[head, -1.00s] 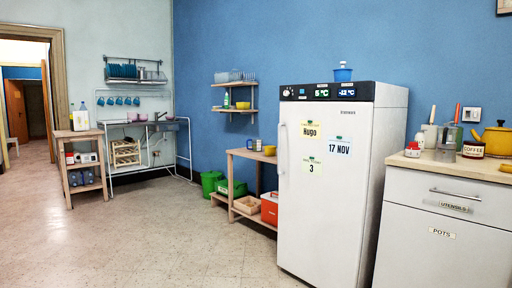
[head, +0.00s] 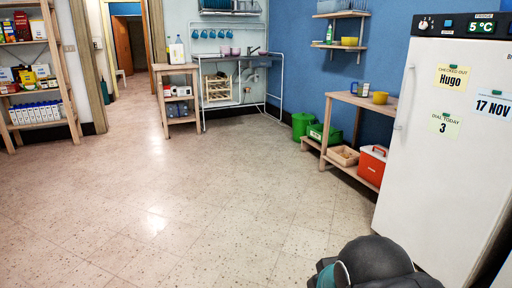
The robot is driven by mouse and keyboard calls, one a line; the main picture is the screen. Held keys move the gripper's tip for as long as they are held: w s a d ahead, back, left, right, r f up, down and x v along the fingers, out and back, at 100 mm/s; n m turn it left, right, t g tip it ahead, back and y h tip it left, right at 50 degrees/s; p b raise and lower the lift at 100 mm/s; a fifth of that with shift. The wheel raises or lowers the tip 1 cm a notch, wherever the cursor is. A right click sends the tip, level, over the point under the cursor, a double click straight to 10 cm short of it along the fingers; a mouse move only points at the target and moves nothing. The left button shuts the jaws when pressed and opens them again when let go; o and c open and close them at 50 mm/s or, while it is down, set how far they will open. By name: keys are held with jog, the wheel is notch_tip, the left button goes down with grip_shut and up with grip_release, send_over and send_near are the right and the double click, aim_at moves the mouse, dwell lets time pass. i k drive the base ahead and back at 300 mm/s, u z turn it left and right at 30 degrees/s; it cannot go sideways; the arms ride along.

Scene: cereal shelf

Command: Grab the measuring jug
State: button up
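I cannot make out a measuring jug for certain in the head view. A small blue-and-white cup or jug (head: 355,88) stands on the wooden bench (head: 345,97) left of the fridge, beside a yellow mug (head: 380,98). It is too small to tell what it is. A rounded dark grey part of my own arm shows at the bottom right edge. My gripper's fingers are not in view.
The white fridge (head: 440,150) stands close at the right. An orange box (head: 371,167) and a wooden crate (head: 343,156) are on the bench's low shelf. A stocked shelf (head: 66,75) stands far left. The tiled floor (head: 170,215) between is clear.

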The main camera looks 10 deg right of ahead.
aim_at(363, 87)
jog(key=z, duration=0.2)
jog(key=i, duration=2)
jog(key=z, duration=0.75)
jog(key=i, duration=2.75)
jog(key=z, duration=0.3)
